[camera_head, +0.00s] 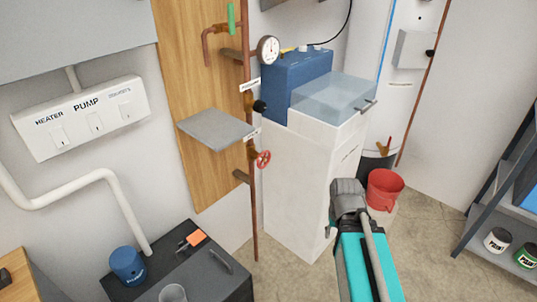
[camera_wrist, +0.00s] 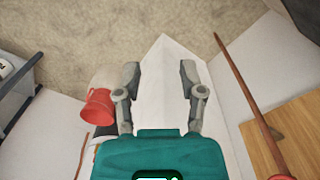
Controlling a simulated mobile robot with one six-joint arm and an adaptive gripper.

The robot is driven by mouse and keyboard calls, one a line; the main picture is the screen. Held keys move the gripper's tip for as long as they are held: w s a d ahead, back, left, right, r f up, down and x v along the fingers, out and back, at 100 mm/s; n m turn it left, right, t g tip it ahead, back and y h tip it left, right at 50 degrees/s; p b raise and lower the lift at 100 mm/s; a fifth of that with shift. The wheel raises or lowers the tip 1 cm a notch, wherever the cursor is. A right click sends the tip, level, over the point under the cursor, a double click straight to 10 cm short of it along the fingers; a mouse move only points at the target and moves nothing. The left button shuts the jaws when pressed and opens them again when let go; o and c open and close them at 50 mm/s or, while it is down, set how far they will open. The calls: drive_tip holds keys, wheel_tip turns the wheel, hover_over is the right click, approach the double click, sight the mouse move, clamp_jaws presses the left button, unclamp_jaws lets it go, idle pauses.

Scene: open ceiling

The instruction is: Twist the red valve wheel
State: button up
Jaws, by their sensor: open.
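The red valve wheel (camera_head: 263,159) is small and sits on a brown vertical pipe (camera_head: 254,205), left of the white cabinet. In the wrist view, a red edge at the bottom right, by the pipe (camera_wrist: 244,87), looks like the wheel (camera_wrist: 282,177), mostly cut off by the frame. My gripper (camera_wrist: 160,70) is open, its two grey fingers spread apart with nothing between them. It points down toward the white cabinet and floor, away from the wheel. In the head view my teal arm stands right of the wheel, in front of the cabinet; the fingertips are not clear there.
The white cabinet (camera_head: 297,190) carries a blue box (camera_head: 296,78) and a clear bin. A grey shelf (camera_head: 216,129) juts out left of the pipe, above the wheel. A red bucket (camera_head: 384,190) stands right of the cabinet. A dark cabinet (camera_head: 225,285) stands at lower left.

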drive_tip(key=m+t+h+b, duration=0.85)
drive_tip(key=t+h, duration=0.25)
drive_tip(key=t, duration=0.3)
approach(265, 159)
drive_tip(key=s+a+r, duration=0.2)
drive_tip(key=shift+a+n, duration=0.2)
drive_tip(key=shift+n, duration=0.25)
drive_tip(key=shift+d, duration=0.1)
drive_tip(key=x, duration=1.3)
drive_tip(key=shift+w+d, duration=0.2)
drive_tip(key=shift+w, duration=0.1)
